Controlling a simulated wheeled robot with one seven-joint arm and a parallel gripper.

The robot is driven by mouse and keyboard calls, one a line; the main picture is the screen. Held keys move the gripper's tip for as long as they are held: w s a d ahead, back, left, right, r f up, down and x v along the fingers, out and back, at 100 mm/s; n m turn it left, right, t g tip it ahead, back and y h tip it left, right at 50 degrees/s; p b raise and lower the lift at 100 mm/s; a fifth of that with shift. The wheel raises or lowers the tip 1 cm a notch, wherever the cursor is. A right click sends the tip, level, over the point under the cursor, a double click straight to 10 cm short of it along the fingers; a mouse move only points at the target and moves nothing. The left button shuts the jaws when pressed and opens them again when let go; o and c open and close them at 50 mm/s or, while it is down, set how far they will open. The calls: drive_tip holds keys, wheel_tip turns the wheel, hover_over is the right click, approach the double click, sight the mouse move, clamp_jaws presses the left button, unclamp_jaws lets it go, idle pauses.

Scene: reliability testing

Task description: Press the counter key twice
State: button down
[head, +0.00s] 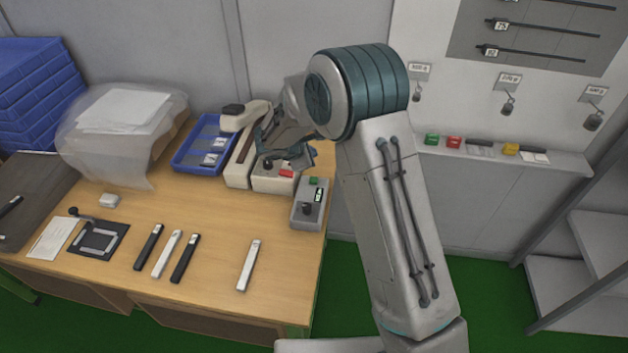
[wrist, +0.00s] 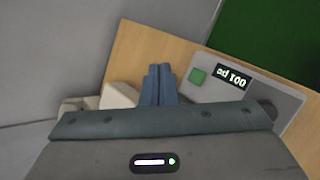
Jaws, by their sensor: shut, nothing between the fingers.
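A grey box (head: 308,214) stands at the right edge of the table, with a green key (head: 314,181), a small lit display (head: 319,195) and a dark knob (head: 307,209). In the wrist view the green key (wrist: 198,76) and the display (wrist: 233,76) lie right of my fingers; the display's text is turned and small. My gripper (wrist: 158,84) is shut and empty. In the head view my gripper (head: 288,155) hangs over the beige unit behind the box, apart from the green key. That unit has a red key (head: 286,173), hidden in the wrist view.
A beige long-armed device (head: 238,160) and a blue tray (head: 186,158) stand left of my gripper. Several black and white bars (head: 184,258) lie at the front. A plastic-wrapped stack (head: 120,130) is at the back left. The middle of the table (head: 215,215) is clear.

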drive_tip(key=b, duration=0.5)
hover_over(311, 182)
wheel_tip(311, 182, down, 7)
drive_tip(key=shift+w+f, duration=0.1)
drive_tip(key=shift+f, duration=0.35)
drive_tip(key=shift+f+b, duration=0.2)
drive_tip(key=shift+b, duration=0.35)
idle(0.9)
drive_tip(key=shift+f+b, duration=0.25)
drive_tip(key=shift+b, duration=0.15)
drive_tip(key=shift+f+b, duration=0.4)
drive_tip(key=shift+b, duration=0.15)
idle(0.7)
drive_tip(key=shift+r, duration=0.1)
drive_tip(key=shift+r+p, duration=0.4)
drive_tip(key=shift+r, duration=0.35)
drive_tip(key=shift+r, duration=0.1)
drive_tip(key=shift+r+p, duration=1.45)
drive_tip(key=shift+r, duration=1)
